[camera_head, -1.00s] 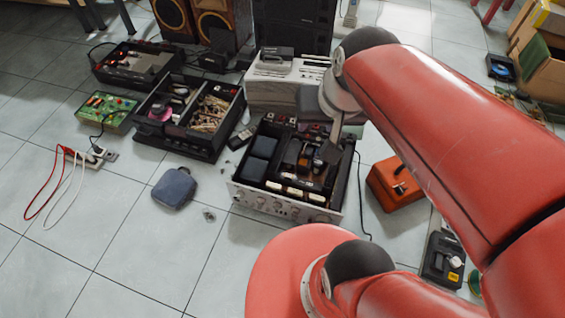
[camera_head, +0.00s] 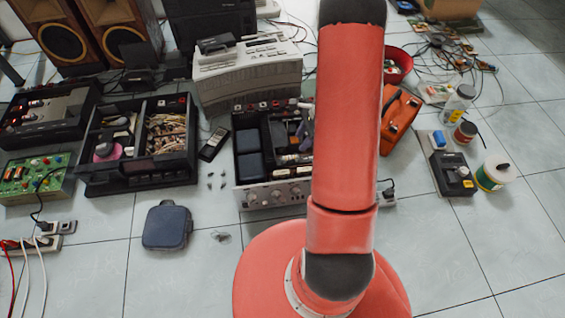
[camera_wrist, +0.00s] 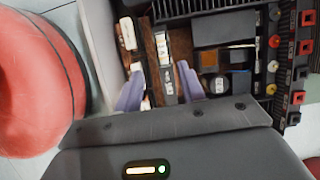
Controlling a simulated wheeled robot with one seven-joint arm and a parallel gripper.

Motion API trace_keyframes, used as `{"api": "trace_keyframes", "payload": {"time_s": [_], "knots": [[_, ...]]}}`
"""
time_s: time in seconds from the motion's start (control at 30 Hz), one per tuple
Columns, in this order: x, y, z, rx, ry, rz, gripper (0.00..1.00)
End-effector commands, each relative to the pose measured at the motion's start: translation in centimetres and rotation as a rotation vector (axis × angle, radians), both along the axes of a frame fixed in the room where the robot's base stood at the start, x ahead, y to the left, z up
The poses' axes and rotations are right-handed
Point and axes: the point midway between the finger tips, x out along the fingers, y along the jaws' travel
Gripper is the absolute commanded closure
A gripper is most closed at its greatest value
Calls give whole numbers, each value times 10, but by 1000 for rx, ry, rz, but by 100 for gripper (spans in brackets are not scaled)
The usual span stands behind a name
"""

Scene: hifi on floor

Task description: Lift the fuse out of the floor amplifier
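The floor amplifier (camera_head: 272,196) stands open-topped on the tiles, partly hidden behind my arm in the head view. Pale fuse-like cylinders lie along its front inside edge. One fuse (camera_wrist: 128,33) shows in the wrist view, with another pale piece lower, partly behind the left finger. My gripper (camera_wrist: 159,72) is over the amplifier's inside, its two purple-grey fingers spread apart with a dark strip bearing pale parts visible between them. I see nothing held. Which fuse is meant, and whether a finger touches anything, I cannot tell.

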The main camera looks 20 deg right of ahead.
Motion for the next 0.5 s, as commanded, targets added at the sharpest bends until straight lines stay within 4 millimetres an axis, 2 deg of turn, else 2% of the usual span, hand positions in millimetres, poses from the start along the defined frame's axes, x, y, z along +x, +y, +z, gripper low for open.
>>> {"api": "trace_keyframes", "payload": {"time_s": [0.1,0.5], "knots": [[-1,-3,-16,7,15,-31,61],[6,12,-54,7,15,-28,61]]}}
